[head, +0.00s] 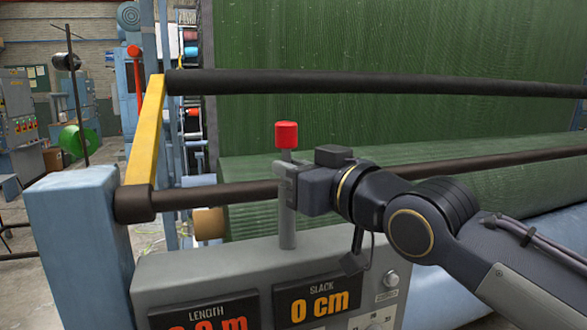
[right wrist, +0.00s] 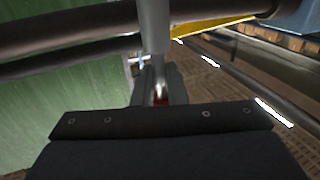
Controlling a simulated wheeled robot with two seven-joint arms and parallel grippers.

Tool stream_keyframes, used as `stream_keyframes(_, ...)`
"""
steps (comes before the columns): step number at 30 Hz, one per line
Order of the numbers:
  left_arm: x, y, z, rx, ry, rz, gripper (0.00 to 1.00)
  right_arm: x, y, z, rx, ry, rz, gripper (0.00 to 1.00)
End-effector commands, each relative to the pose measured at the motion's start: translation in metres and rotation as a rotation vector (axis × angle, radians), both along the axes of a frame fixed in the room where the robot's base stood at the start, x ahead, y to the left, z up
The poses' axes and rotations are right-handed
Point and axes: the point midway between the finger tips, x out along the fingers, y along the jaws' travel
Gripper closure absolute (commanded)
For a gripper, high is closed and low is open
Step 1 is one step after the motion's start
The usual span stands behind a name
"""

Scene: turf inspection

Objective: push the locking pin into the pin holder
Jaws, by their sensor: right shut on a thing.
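The locking pin (head: 286,135) has a red cap on a thin grey shaft and stands upright in the head view. Below it, a thicker grey upright post (head: 287,232), apparently the pin holder, rises from the console top. My right gripper (head: 287,182) comes in from the right and is shut on the pin just below the cap. Its fingers hide where pin and post meet, so I cannot tell how deep the pin sits. In the right wrist view, a grey post (right wrist: 153,30) runs down to the fingers (right wrist: 158,90), with a bit of red between them. My left gripper is out of view.
The grey console (head: 215,270) carries LENGTH and SLACK displays. Dark horizontal bars (head: 380,86) run behind the pin, before the green turf (head: 400,45). A yellow bar (head: 146,130) and a blue post (head: 78,235) stand at left. The space above the red cap is clear.

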Motion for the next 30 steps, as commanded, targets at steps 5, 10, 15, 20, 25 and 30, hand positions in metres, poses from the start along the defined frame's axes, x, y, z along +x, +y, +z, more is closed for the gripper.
stream_keyframes(5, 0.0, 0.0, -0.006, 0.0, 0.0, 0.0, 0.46, 0.0, 0.0, -0.005, 0.001, -0.002, 0.0, 1.0)
stream_keyframes(10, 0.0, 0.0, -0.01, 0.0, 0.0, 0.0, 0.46, 0.0, 0.0, -0.009, 0.001, -0.002, 0.0, 1.0)
stream_keyframes(15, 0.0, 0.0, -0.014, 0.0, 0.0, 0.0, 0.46, 0.0, 0.0, -0.014, 0.001, -0.002, 0.0, 1.0)
stream_keyframes(20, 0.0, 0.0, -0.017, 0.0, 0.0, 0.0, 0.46, 0.0, 0.0, -0.018, 0.001, -0.002, 0.0, 1.0)
stream_keyframes(25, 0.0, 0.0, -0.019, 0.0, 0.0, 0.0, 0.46, 0.0, 0.0, -0.02, 0.001, -0.002, 0.0, 0.84)
stream_keyframes(30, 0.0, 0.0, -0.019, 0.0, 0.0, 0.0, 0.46, 0.0, 0.0, -0.02, -0.001, 0.001, 0.0, 0.63)
